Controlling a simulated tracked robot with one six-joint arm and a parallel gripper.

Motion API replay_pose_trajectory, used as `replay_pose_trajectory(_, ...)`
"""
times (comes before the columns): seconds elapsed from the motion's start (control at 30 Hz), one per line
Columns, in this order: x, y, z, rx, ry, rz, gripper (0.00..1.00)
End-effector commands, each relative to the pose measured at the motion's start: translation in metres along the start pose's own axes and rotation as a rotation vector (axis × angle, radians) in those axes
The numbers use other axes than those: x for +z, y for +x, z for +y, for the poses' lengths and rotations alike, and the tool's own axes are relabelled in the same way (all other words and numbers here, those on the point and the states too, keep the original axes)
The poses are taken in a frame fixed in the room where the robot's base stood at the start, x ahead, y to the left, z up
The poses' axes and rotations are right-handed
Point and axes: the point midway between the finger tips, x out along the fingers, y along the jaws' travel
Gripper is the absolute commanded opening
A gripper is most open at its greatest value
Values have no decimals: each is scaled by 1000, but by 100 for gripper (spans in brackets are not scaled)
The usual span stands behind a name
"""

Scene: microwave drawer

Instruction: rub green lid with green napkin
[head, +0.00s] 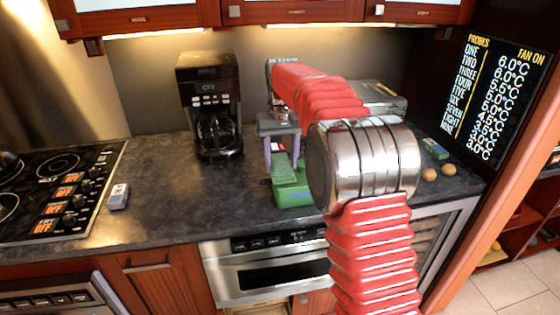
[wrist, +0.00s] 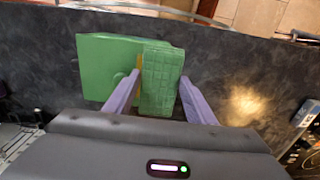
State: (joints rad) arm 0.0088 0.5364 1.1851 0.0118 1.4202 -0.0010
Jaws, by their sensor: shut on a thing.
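My gripper (head: 283,165) has two purple fingers and points down over the dark counter. It is shut on the green napkin (head: 280,166), a textured green block, seen between the fingers in the wrist view (wrist: 162,78). The green lid (head: 293,196) lies on the counter below the gripper. In the wrist view the lid (wrist: 103,62) is a smooth green slab, mostly left of the napkin. The napkin overlaps the lid's right part and hides some of it. I cannot tell whether the two touch.
A black coffee maker (head: 208,105) stands behind, to the left. A stove (head: 55,190) and a small grey device (head: 119,196) are further left. Potatoes (head: 429,174) and a dark green item (head: 434,148) lie at right. The counter (head: 170,215) is clear at front left.

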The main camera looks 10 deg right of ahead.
Motion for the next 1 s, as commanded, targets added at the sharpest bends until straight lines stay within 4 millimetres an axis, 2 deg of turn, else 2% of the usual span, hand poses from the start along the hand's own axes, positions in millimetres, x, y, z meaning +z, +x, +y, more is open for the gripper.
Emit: replay_pose_trajectory(1.0,0,15,0,0,0,-1,32)
